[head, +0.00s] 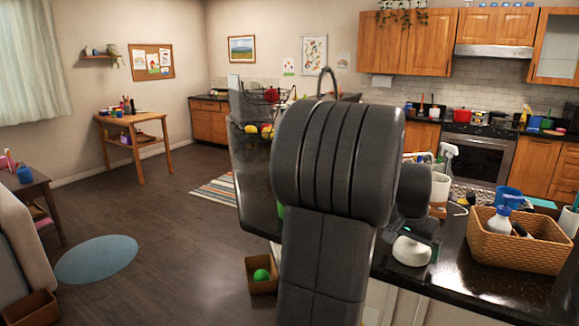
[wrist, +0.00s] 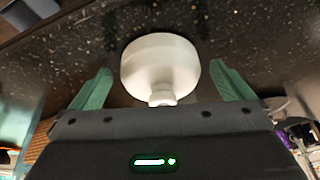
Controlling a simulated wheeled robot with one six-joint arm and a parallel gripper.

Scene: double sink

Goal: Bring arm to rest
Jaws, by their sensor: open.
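My gripper (wrist: 163,84) is open in the wrist view, with its two green fingers spread apart. A white rounded object (wrist: 160,62) with a narrow neck lies between the fingers, with a visible gap on each side. Behind it is the dark speckled counter. In the head view my arm fills the middle and bends down toward the counter. My gripper (head: 422,236) is partly hidden there, just above the white object (head: 411,252) at the counter's front edge.
A wicker basket (head: 515,258) with a spray bottle (head: 500,217) stands to the right on the dark counter (head: 455,290). A white container (head: 440,186) and a blue cup (head: 507,197) stand behind. The floor at left is open, with a blue rug (head: 97,258).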

